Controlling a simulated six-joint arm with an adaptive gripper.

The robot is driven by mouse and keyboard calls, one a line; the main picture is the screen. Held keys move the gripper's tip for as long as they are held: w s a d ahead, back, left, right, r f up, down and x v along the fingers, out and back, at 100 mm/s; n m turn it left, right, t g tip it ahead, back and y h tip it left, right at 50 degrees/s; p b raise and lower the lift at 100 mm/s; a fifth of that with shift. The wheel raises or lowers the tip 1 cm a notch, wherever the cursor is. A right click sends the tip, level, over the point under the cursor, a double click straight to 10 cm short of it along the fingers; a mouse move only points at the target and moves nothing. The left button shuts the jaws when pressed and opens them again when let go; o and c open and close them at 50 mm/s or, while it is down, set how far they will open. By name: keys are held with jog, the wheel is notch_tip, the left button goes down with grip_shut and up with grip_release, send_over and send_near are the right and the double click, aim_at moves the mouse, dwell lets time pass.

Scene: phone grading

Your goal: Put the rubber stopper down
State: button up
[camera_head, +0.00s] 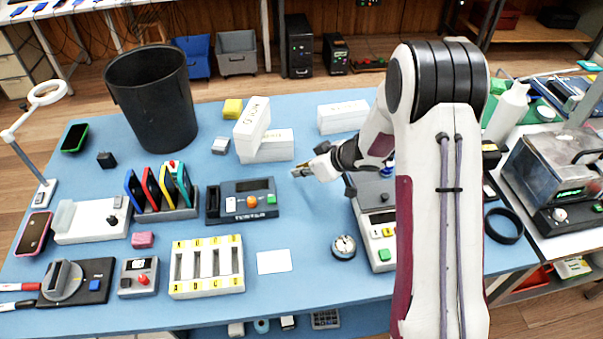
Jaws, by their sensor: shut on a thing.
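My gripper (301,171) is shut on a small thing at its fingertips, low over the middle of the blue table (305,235). The held thing is too small and too covered by the fingers to make out clearly; no other rubber stopper stands out on the table. My arm reaches in from the right and hides part of the table behind it. Whether the held thing touches the table I cannot tell.
A black tester (240,200) stands left of my gripper, white boxes (265,148) behind it, and a scale (375,215) to the right. A white card (274,261) and a round dial (344,247) lie in front. Blue tabletop between them is clear.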

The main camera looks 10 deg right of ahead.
jog(key=shift+f, duration=0.8)
jog(key=shift+f, duration=0.1)
jog(key=o, duration=0.6)
jog(key=shift+v, duration=6.1)
